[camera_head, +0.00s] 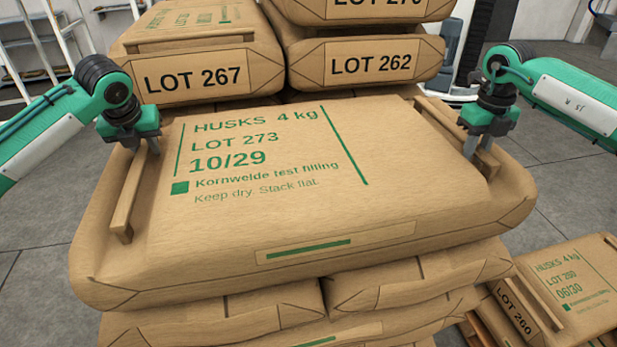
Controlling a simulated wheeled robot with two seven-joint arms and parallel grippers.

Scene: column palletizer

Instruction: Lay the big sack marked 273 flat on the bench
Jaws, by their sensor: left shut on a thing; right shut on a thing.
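The big brown sack marked LOT 273 (290,215) lies face up and looks level, at the top of a stack of sacks. Its green print reads HUSKS 4 kg, 10/29. It has a raised wooden-looking grip strip near its left side (126,205) and another near its right side (450,122). My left gripper (152,148) is shut on the left strip near its far end. My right gripper (470,152) is shut on the right strip. I cannot tell whether the sack rests on the sacks under it or is slightly clear. No bench is recognisable in view.
Sacks marked LOT 267 (200,78) and LOT 262 (370,63) are stacked close behind. More sacks (400,288) lie directly beneath. A lower sack marked LOT 260 (565,290) lies at the bottom right. Grey floor (40,240) is open at the left.

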